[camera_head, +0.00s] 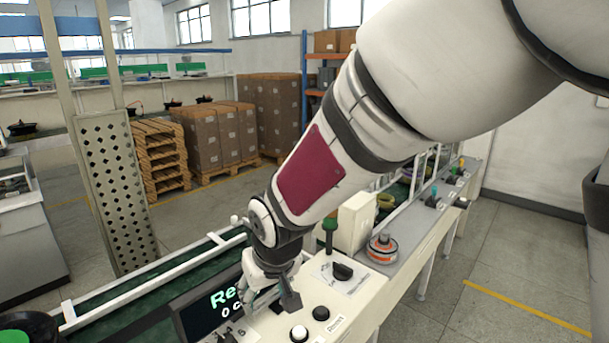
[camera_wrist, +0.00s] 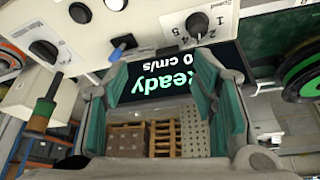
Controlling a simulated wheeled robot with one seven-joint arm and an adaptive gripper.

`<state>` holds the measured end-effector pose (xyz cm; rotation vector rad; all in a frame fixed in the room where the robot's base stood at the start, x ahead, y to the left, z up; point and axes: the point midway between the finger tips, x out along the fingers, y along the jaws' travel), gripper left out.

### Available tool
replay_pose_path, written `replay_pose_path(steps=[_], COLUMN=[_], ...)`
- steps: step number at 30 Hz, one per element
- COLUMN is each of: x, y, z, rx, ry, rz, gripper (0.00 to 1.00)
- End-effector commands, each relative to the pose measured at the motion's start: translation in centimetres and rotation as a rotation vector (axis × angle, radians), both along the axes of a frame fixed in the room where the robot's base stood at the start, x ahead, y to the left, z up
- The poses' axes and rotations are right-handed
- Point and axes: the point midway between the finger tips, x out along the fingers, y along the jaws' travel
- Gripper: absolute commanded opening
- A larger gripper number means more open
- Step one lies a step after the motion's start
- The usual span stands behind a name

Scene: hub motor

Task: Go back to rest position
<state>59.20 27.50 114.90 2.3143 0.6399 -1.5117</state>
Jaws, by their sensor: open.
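My gripper (camera_head: 272,290) is above the control panel, at the end of my arm that reaches down from the upper right in the head view. In the wrist view my gripper (camera_wrist: 160,72) has its two green-padded fingers spread apart, with nothing between them. Behind the fingers is the panel's dark screen (camera_wrist: 150,86), with "Ready" and "0 cm/s" on it. The head view shows part of the same screen (camera_head: 205,312), partly hidden by my gripper. I cannot tell whether the fingertips touch the panel.
An orange-and-white round part (camera_head: 381,248) sits on the bench beyond. A green-and-black round part (camera_wrist: 306,72) is close on the right. Stacked boxes (camera_head: 215,135) stand farther back.

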Motion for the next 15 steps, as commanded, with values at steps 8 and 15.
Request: replay_pose_path(steps=[8, 15], x=[-2.7, -8.5], y=[-12.2, -20.5], z=[8.8, 13.2], rx=[0.010, 0.018], ry=[-0.034, -0.054], rz=[-0.197, -0.352], gripper=[0.53, 0.53])
